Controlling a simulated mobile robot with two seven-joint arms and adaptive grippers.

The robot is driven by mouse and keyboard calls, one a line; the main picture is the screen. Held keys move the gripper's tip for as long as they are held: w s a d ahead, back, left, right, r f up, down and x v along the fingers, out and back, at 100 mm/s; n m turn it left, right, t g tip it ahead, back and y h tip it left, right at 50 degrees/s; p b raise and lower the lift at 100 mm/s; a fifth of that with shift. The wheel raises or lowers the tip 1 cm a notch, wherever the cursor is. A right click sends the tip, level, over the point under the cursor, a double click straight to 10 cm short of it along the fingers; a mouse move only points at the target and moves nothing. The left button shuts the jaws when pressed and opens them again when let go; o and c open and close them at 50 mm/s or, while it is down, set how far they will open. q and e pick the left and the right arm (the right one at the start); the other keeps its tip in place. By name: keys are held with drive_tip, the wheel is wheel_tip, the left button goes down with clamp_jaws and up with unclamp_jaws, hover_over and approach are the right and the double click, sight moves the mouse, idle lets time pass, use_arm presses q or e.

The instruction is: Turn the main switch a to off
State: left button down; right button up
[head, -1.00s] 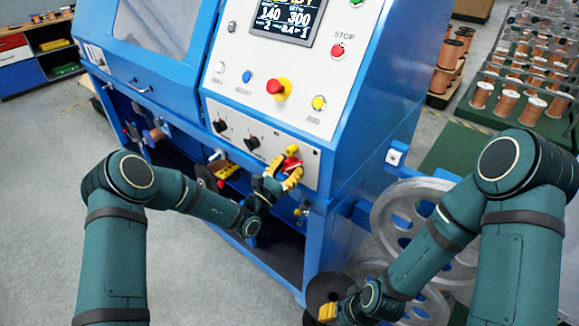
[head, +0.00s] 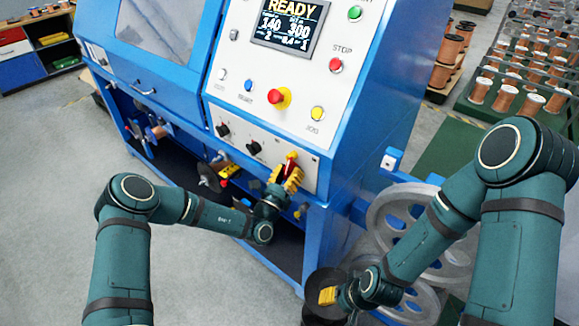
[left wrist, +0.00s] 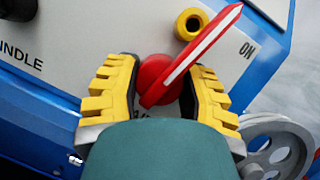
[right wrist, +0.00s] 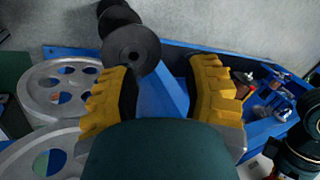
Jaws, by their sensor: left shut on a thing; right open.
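The main switch (head: 291,163) is a red rotary handle with a white stripe, low on the right of the blue machine's front panel. The OFF label is not readable. My right gripper (head: 328,296) is open and empty, low in front of the machine's right side; its fingers also show in the right wrist view (right wrist: 163,88).
Grey pulleys (head: 400,225) and a dark spool (right wrist: 131,48) are near my right gripper.

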drive_tip(key=shift+w+r+p, duration=0.15)
drive_tip(key=shift+r+p, duration=0.15)
drive_tip(key=shift+r, duration=0.15)
drive_tip(key=shift+o, duration=0.2)
